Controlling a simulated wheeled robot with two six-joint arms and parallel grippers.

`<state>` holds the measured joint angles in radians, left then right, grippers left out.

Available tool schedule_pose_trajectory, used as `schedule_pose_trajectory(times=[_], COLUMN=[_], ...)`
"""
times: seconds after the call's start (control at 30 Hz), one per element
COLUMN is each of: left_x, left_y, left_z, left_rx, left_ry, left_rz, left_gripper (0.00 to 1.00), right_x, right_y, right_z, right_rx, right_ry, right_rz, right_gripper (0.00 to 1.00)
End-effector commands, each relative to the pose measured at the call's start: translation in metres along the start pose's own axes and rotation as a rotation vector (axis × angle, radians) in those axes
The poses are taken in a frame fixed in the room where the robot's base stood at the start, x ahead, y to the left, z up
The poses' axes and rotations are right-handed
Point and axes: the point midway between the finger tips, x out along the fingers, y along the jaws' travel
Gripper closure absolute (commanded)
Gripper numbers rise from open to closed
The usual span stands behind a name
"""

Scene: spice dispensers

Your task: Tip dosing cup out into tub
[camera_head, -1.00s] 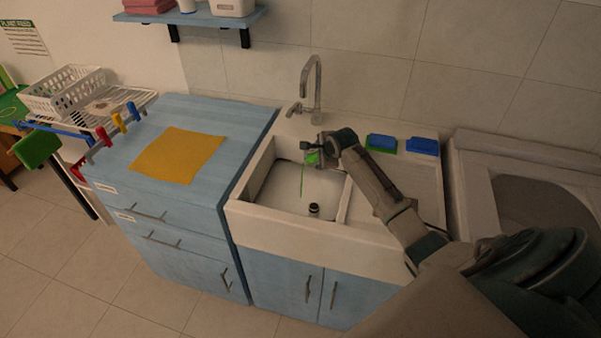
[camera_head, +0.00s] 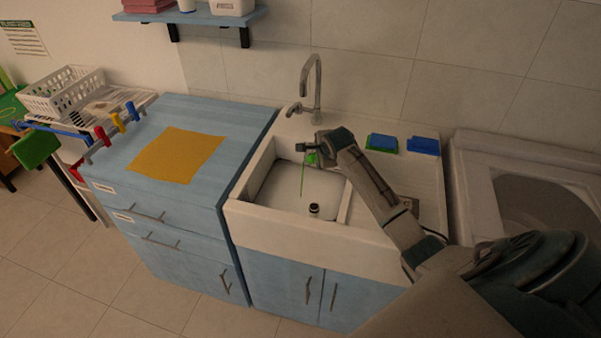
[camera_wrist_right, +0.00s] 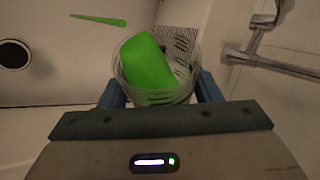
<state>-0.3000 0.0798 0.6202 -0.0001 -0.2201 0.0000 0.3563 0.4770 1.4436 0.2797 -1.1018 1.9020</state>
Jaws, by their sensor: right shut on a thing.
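My right gripper (camera_head: 318,150) is over the left basin of the white sink, the tub-like part (camera_head: 275,190). In the right wrist view, the gripper (camera_wrist_right: 160,92) has its blue fingers shut on a clear round cup (camera_wrist_right: 122,66), the dosing cup, with bright green contents (camera_wrist_right: 148,62). In the head view the cup is mostly hidden, showing as a small green patch (camera_head: 311,158). A thin green strip (camera_head: 302,180) shows below the cup; it also shows in the wrist view (camera_wrist_right: 98,19). I cannot tell whether it is falling or lying there. My left gripper is not in view.
A faucet (camera_head: 315,85) stands behind the sink, close to the gripper. A dark drain plug (camera_head: 314,210) is in the basin. Blue and green sponges (camera_head: 382,142) lie on the back right ledge. A blue counter with a yellow mat (camera_head: 178,155) is at left.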

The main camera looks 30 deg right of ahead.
Motion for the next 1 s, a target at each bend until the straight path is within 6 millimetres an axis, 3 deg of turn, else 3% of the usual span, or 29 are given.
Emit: schedule_pose_trajectory(times=[1.0], left_x=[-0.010], left_y=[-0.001], left_z=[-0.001], left_rx=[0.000], left_ry=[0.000], left_rz=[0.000], left_gripper=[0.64], right_x=[-0.005], right_y=[-0.002], right_z=[0.010], right_rx=[-0.070], right_ry=[0.074], right_rz=[-0.030], right_gripper=[0.69])
